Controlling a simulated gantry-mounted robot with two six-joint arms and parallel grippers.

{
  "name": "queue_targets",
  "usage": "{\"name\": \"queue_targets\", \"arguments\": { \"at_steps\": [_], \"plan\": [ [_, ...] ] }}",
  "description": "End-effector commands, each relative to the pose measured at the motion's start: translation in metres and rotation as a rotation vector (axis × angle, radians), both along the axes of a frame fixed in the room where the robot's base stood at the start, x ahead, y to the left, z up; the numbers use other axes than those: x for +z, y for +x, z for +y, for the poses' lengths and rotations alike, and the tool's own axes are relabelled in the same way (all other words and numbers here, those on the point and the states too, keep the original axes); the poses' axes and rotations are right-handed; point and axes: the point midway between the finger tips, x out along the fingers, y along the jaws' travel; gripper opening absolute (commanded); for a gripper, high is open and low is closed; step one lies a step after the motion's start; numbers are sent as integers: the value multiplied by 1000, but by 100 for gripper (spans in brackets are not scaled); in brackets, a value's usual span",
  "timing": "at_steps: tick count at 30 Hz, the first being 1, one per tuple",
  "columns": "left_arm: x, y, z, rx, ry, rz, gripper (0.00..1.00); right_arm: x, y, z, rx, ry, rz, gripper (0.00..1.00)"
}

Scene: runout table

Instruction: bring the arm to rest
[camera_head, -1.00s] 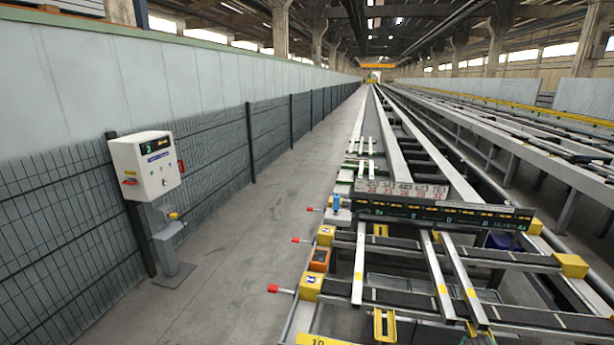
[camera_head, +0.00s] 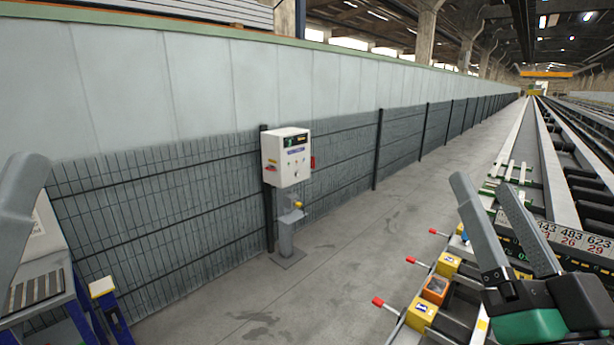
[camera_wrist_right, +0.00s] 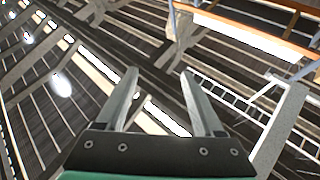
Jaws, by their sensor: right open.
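My right gripper (camera_head: 484,184) is at the lower right of the head view, its two grey fingers raised and spread with nothing between them. It also shows open and empty in the right wrist view (camera_wrist_right: 159,74), pointing toward the hall roof. It appears in front of the runout table (camera_head: 550,150), hiding part of it. At the left edge of the head view, a grey finger-like part of what looks like my left gripper (camera_head: 18,215) is cut off by the frame, so its opening cannot be told.
A white control box (camera_head: 287,158) stands on a post by the wire fence (camera_head: 345,150). A striped, blue-framed item (camera_head: 45,285) is at lower left. Red-tipped levers (camera_head: 378,302) stick out from the table's near side. The grey floor (camera_head: 330,255) between is clear.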

Motion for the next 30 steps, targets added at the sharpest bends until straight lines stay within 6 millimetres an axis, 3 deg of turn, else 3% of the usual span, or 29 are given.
{"name": "queue_targets", "arguments": {
  "at_steps": [1, 5, 6, 7, 9, 18, 23, 30],
  "plan": [
    [0, 0, 0, 0, 0, 0, 49, 20, -30, 5, 0, -33, -86, 69],
    [0, 0, 0, 0, 0, 0, 49, 57, -106, 14, -56, -176, -292, 69],
    [6, 0, 0, 0, 0, 1, 49, 62, -99, 15, -115, -256, -279, 69],
    [35, 1, 0, 0, 0, 3, 49, 91, -98, 14, -108, -246, -277, 69],
    [66, 0, 0, 0, 0, -1, 49, 121, -98, 14, -106, -242, -275, 69],
    [188, 0, 0, 0, 0, -1, 49, 242, -97, 14, -107, -241, -271, 69],
    [215, 0, 0, 0, 0, 0, 49, 269, -96, 13, -107, -241, -270, 69],
    [212, 0, 0, 0, 0, 1, 49, 267, -97, 13, -107, -240, -270, 69]
  ]
}}
